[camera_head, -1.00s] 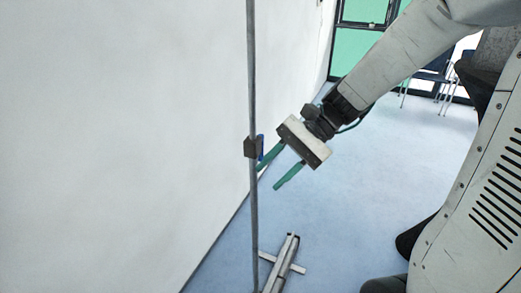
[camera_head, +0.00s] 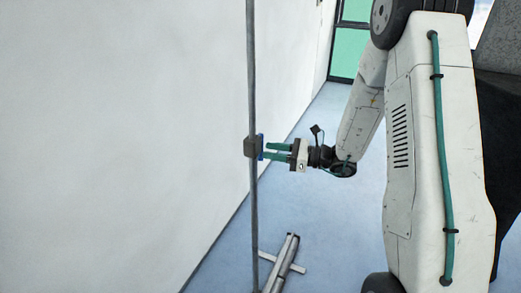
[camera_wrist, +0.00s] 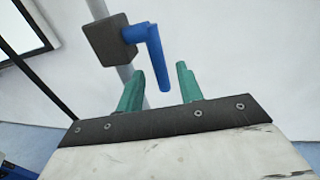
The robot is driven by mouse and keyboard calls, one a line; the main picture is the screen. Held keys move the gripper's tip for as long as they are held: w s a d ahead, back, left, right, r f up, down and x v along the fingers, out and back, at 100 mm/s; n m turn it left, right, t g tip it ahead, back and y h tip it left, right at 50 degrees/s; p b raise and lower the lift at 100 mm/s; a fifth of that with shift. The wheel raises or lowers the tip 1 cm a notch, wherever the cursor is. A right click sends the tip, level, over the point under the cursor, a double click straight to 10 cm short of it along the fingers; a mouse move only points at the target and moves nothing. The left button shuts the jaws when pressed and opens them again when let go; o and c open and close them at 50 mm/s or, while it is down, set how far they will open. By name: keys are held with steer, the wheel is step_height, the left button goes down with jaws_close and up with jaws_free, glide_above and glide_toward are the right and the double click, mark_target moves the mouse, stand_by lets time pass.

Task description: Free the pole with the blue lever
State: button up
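A thin grey upright pole (camera_head: 252,80) stands in front of the white wall, with a dark grey block (camera_head: 250,147) clamped on it. The blue lever (camera_head: 260,147) sits on the right side of the block. In the wrist view the block (camera_wrist: 107,40) and blue lever (camera_wrist: 153,55) show larger; the lever goes out sideways from the block, then bends downward. My gripper (camera_head: 267,152) has green fingers pointing left at the lever, close to it.
A grey metal foot (camera_head: 282,265) with a crossbar lies on the blue floor by the pole's lower end. The white wall (camera_head: 120,140) runs close behind the pole. Blue floor to the right of the pole is mostly clear.

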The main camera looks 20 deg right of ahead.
steer(key=shift+x, duration=2.1)
jaws_close()
